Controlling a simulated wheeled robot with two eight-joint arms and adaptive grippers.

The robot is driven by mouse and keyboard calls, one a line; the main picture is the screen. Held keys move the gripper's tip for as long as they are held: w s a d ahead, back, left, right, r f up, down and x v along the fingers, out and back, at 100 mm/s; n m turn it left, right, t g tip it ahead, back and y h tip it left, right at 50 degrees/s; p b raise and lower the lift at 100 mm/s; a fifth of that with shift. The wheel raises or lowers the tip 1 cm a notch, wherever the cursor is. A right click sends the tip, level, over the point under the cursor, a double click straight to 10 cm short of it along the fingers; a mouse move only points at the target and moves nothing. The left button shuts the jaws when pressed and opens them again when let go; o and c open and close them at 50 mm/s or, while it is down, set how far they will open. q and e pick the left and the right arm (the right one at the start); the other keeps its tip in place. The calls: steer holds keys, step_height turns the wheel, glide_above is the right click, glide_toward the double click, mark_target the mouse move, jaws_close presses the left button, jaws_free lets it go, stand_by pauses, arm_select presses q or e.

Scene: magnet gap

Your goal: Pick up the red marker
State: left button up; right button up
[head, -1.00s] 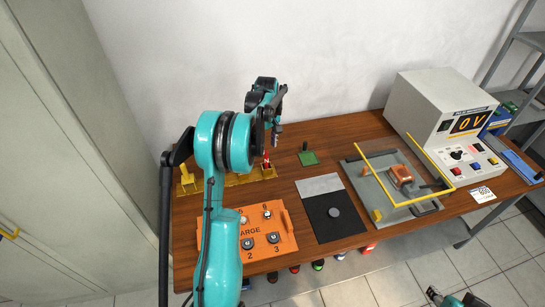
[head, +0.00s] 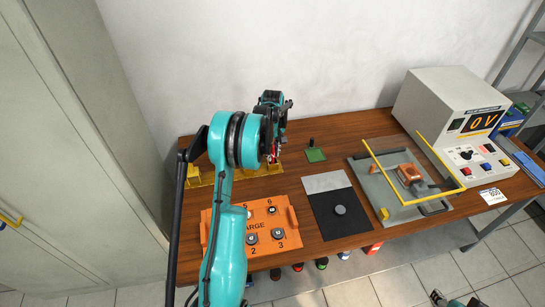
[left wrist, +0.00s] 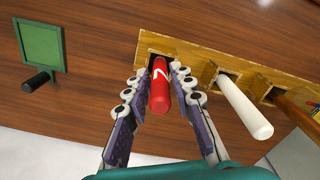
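The red marker (left wrist: 159,88), with a white 7 on it, stands in a slot of the yellow wooden rack (left wrist: 206,50). In the left wrist view my left gripper (left wrist: 158,75) has its two fingers on either side of the marker, open, with narrow gaps showing. In the head view the marker (head: 273,153) is a small red patch beside my left gripper (head: 272,147), whose fingers are partly hidden. My right gripper (head: 440,297) shows only in part at the bottom edge of the head view; its opening is unclear.
A white marker (left wrist: 246,107) and a brown one stand beside the red marker in the rack. A green plate (head: 315,155) with a dark peg lies to its right. An orange numbered box (head: 262,222), a black-and-grey mat (head: 340,220) and a yellow-framed fixture stand nearer.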

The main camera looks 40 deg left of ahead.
arm_select(q)
jaws_close()
